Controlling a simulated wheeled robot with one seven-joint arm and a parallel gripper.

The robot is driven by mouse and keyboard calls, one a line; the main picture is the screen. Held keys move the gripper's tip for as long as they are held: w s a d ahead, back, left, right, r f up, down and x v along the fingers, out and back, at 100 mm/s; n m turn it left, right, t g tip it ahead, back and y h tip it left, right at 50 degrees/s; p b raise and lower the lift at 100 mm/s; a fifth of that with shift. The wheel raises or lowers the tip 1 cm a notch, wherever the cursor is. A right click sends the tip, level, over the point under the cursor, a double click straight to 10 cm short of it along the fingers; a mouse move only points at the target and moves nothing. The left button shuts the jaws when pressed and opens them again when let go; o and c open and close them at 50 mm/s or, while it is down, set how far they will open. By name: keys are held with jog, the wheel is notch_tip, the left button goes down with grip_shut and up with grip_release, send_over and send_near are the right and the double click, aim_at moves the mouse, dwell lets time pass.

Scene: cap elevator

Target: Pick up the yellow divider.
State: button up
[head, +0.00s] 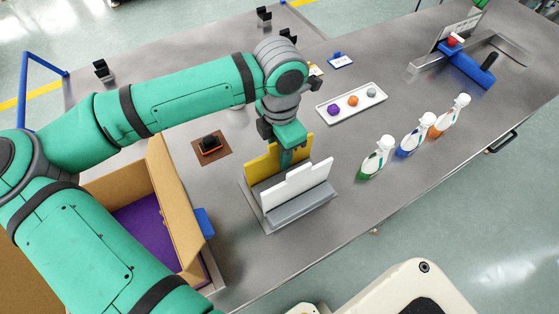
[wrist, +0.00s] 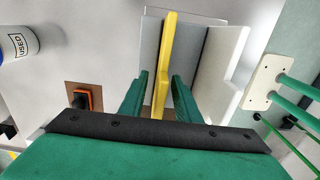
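The yellow divider (head: 262,168) stands upright in a grey holder (head: 300,207) on the metal table, behind a white divider (head: 298,185). In the wrist view the yellow divider (wrist: 166,60) runs between the two green fingers of my gripper (wrist: 160,92). A gap shows between the divider and each finger, so my gripper is open around it. The white divider (wrist: 222,62) is to the right in the wrist view. In the head view my gripper (head: 287,155) is at the yellow divider's upper edge, and its fingertips are partly hidden.
An open cardboard box (head: 175,205) with a purple inside stands to the left. A white tray (head: 352,103) with coloured balls lies behind. Several spray bottles (head: 415,136) stand to the right. An orange-and-black button (head: 210,145) sits on a brown square.

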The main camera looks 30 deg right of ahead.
jog(key=shift+f, duration=0.45)
jog(key=shift+w, duration=0.1)
grip_shut()
jog(key=shift+a, duration=0.1)
notch_tip(320, 180, up, 18)
dwell(0.4)
jog(key=shift+d, duration=0.2)
